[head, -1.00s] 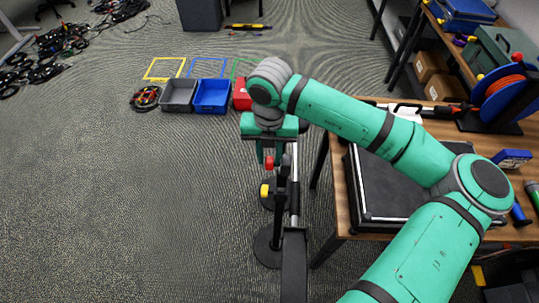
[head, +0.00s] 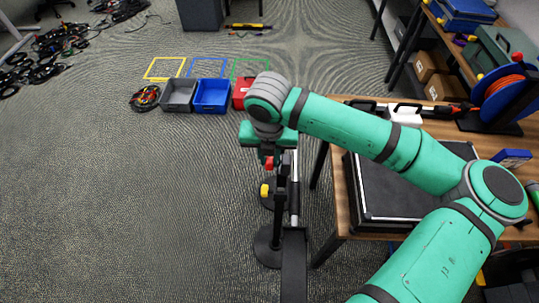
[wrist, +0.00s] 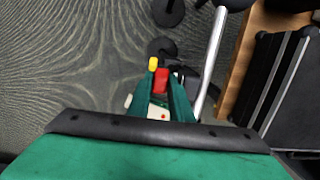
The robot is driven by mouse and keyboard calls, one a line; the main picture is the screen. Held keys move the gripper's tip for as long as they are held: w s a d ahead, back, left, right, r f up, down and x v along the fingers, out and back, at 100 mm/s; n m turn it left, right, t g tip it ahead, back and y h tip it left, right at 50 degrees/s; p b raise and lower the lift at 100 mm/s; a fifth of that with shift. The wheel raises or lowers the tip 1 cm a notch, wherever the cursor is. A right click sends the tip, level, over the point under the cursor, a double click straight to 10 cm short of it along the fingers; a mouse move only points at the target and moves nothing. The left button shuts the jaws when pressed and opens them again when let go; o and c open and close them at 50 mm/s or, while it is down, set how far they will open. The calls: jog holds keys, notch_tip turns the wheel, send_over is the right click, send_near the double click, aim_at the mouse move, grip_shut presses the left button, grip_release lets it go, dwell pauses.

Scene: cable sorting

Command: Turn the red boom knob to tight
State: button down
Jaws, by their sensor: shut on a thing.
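The red boom knob (head: 269,163) sits near the top of a black stand (head: 280,215) and shows just below my gripper in the head view. In the wrist view the red knob (wrist: 161,80) lies between the two green fingers of my gripper (wrist: 160,98). My gripper (head: 268,152) points down and is shut on the knob. A yellow knob (head: 265,191) is lower on the same stand; it also shows just beyond the red one in the wrist view (wrist: 153,63). The knob's marking for tight or loose cannot be made out.
A wooden table (head: 342,205) with a black case (head: 415,190) stands close on the right. A silver boom pole (wrist: 209,62) runs beside the fingers. Round black bases (head: 268,246) stand on the floor. Grey (head: 177,96), blue (head: 212,96) and red bins are further back.

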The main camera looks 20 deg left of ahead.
jog(key=t, duration=0.2)
jog(key=s+t+y, duration=0.1)
jog(key=t, duration=0.1)
jog(key=shift+s+d+f+t, duration=0.1)
jog(key=shift+s+d+t, duration=0.05)
jog(key=shift+t, duration=0.15)
jog(key=shift+t+y, duration=0.3)
jog(key=shift+t, duration=0.3)
jog(key=c, duration=1.9)
grip_release()
